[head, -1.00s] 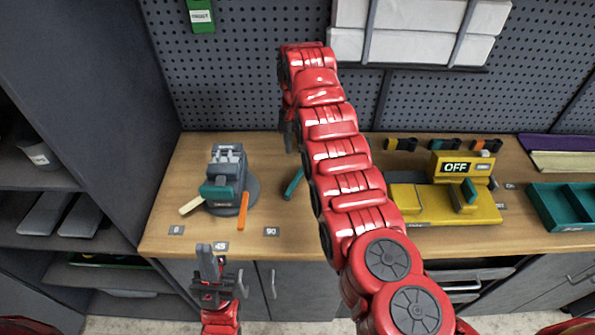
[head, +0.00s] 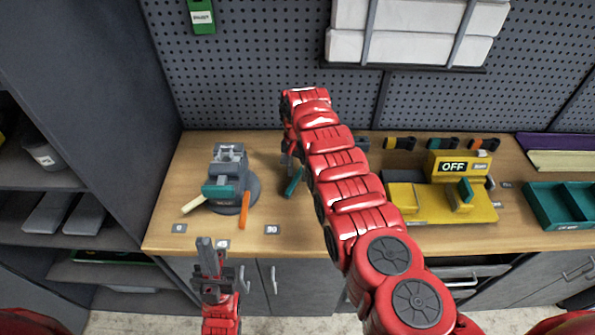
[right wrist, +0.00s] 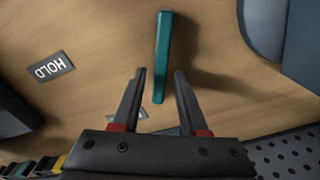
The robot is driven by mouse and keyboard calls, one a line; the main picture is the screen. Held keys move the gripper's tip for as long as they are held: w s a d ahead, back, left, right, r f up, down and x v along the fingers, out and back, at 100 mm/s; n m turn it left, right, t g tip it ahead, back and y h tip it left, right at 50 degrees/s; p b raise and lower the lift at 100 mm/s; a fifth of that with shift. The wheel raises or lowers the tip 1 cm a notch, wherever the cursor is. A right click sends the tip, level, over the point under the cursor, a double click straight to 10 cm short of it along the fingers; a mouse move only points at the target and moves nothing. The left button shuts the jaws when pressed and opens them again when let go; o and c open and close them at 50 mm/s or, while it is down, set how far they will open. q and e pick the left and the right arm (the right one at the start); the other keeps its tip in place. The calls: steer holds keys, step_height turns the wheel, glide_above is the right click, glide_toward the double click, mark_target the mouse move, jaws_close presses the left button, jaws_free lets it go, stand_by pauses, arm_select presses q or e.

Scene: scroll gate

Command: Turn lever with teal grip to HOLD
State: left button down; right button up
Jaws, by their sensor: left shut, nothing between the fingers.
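The teal grip (head: 293,182) of a lever shows in the head view just left of my right arm; the rest of the lever is hidden behind that arm. In the right wrist view the teal grip (right wrist: 162,58) stretches between and past the fingers of my right gripper (right wrist: 160,73), which is open. Its near end appears between the fingers, not clearly touching either. A HOLD label (right wrist: 48,67) lies on the wood to the left in that view. In the head view my right gripper (head: 289,160) is over the bench near the grip. My left gripper (head: 207,243) is shut and empty before the bench front.
A grey device (head: 228,165) with a teal part and cream and orange levers stands left on the bench (head: 200,240). A yellow unit (head: 450,205) reading OFF and a teal tray (head: 565,205) are on the right. A pegboard (head: 250,60) stands behind.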

jaws_close()
stand_by(1.2)
